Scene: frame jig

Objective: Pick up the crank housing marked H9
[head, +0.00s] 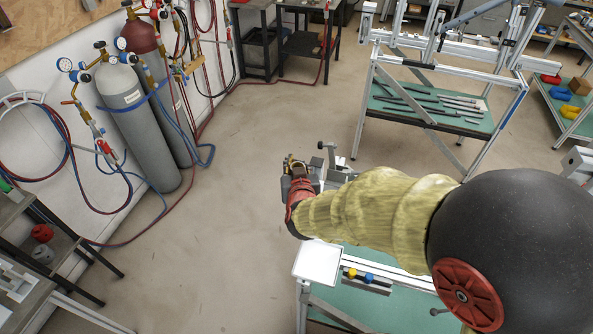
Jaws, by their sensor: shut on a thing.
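My arm reaches left across the head view, and my gripper (291,172) is at its end, above the frame jig's left part. The gripper is small here and partly hidden by my wrist. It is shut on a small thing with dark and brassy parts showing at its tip. I cannot tell whether this is the crank housing, and no H9 mark is readable. A grey metal clamp (328,158) with an upright handle stands just right of the gripper; I cannot tell whether they touch.
A white tray (318,263) and a green-topped bench (385,310) lie below my arm. Gas cylinders (137,125) with hoses stand along the left wall. A shelf (52,262) at left holds red and grey parts. A frame stand (440,105) is behind. The middle floor is clear.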

